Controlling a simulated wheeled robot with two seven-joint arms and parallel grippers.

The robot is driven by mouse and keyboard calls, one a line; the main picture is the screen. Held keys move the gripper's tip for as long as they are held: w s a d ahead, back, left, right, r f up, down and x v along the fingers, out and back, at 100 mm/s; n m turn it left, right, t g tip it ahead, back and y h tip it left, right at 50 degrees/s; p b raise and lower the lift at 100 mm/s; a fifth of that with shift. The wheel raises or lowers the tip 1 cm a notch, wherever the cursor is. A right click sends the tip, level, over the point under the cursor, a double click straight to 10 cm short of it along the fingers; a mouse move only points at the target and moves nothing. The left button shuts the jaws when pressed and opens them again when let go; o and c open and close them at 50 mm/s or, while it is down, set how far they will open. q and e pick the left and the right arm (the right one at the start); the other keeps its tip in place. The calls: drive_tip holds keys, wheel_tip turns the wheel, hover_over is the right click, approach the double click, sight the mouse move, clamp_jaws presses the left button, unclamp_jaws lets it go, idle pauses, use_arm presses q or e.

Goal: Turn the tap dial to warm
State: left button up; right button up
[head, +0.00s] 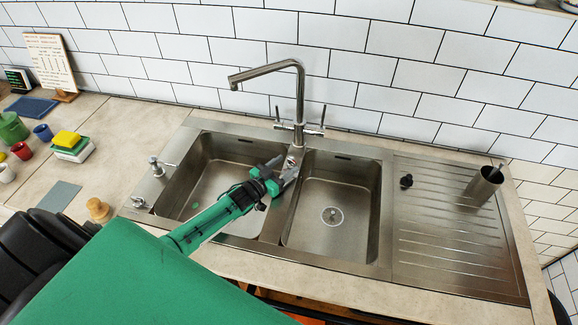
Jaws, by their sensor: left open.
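A chrome tap (299,95) stands behind the double sink, its square spout pointing left. Two thin lever handles rise beside its base, a left lever (277,115) and a right lever (322,117). I see no warm or cold marking on them, and cannot tell which part is the dial. My left gripper (287,169) reaches in over the left basin, with its open fingers near the divider between the basins, just in front of the tap base. I cannot tell whether it touches anything. My right gripper is out of view.
The steel sink (392,232) has a right basin with a drain and a ridged drainboard. A metal cup (484,184) and a small black knob (406,181) are on the right. A soap dispenser (157,166) stands left. Cups and sponges (71,145) crowd the left counter.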

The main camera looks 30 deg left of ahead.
sight(292, 163)
use_arm(q)
drive_tip(key=shift+b+x, duration=0.35)
drive_tip(key=shift+x, duration=0.75)
drive_tip(key=shift+w, duration=0.2)
drive_tip(key=c, duration=1)
